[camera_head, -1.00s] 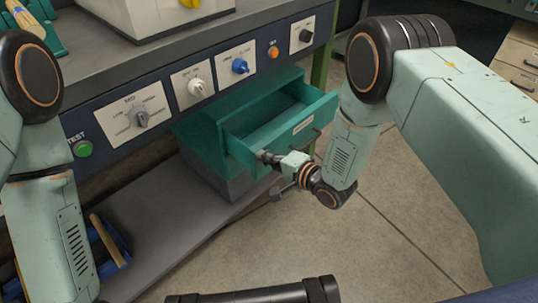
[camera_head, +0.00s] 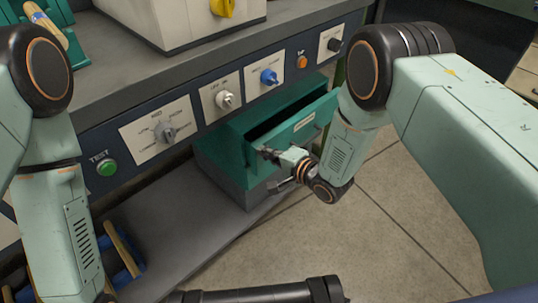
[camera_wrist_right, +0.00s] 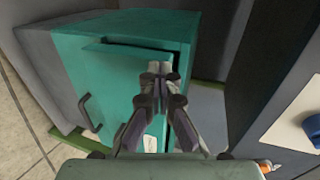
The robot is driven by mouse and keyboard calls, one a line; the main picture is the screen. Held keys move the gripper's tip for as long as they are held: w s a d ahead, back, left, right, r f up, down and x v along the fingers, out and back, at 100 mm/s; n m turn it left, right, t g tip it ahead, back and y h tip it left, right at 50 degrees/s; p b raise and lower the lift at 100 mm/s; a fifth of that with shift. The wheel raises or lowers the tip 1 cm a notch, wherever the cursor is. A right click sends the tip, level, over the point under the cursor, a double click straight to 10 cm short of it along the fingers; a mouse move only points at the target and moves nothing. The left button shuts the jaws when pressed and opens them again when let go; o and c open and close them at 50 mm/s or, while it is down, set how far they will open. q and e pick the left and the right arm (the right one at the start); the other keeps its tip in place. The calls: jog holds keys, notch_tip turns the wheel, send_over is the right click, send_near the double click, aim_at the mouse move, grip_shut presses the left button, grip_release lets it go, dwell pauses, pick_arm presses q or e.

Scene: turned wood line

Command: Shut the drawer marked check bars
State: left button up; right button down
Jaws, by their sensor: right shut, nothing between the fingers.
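The teal drawer (camera_head: 292,134) is in a teal cabinet (camera_head: 232,140) under the bench. It stands partly open, with a dark gap behind its front. Its front carries a pale label (camera_head: 304,124), too small to read. My right gripper (camera_head: 266,152) is shut and empty, with its fingertips at the left part of the drawer front. In the right wrist view the shut fingers (camera_wrist_right: 160,70) lie over the drawer front (camera_wrist_right: 112,85) near its edge; contact looks likely. The dark handle (camera_wrist_right: 89,113) is left of them. My left gripper is out of view.
Above the drawer runs a control panel with a green test button (camera_head: 106,167), a white knob (camera_head: 226,99), a blue knob (camera_head: 268,76) and an orange button (camera_head: 302,62). A grey lower shelf (camera_head: 190,215) lies below. The floor (camera_head: 385,225) to the right is clear.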

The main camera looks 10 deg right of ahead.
aim_at(254, 143)
jog(key=shift+w+a+b, duration=0.3)
jog(key=shift+w+a, duration=0.5)
jog(key=shift+w, duration=0.25)
jog(key=shift+w+a+b, duration=0.3)
jog(key=shift+w+a, duration=0.5)
jog(key=shift+w, duration=0.2)
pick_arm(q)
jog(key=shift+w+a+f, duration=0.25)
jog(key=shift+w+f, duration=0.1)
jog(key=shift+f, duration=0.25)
pick_arm(e)
jog(key=shift+r, duration=0.1)
jog(key=shift+w+a, duration=0.1)
